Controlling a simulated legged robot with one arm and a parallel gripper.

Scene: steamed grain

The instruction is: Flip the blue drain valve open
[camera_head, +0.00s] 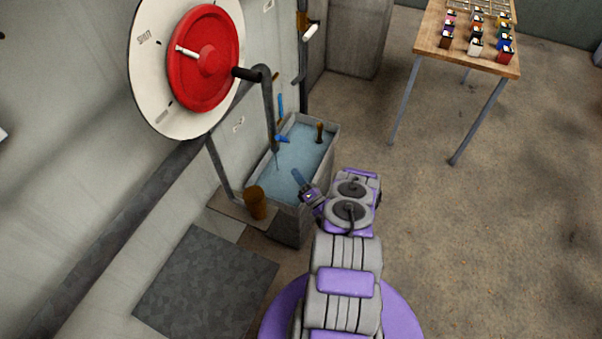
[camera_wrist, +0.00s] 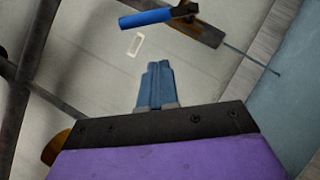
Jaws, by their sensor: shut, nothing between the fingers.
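A short blue lever (camera_head: 283,139) sits at the lower end of a dark pipe, over a water-filled trough (camera_head: 333,128). In the wrist view a blue handle (camera_wrist: 146,18) on a dark fitting shows beyond the fingertips, slightly left. A second, upright blue handle (camera_head: 280,106) is near the wall behind the trough. I cannot tell for certain which is the drain valve.
A large red wheel (camera_head: 205,75) on a white dial is on the wall at left. A wooden table (camera_head: 432,35) with small containers is at upper right. The floor at right is clear.

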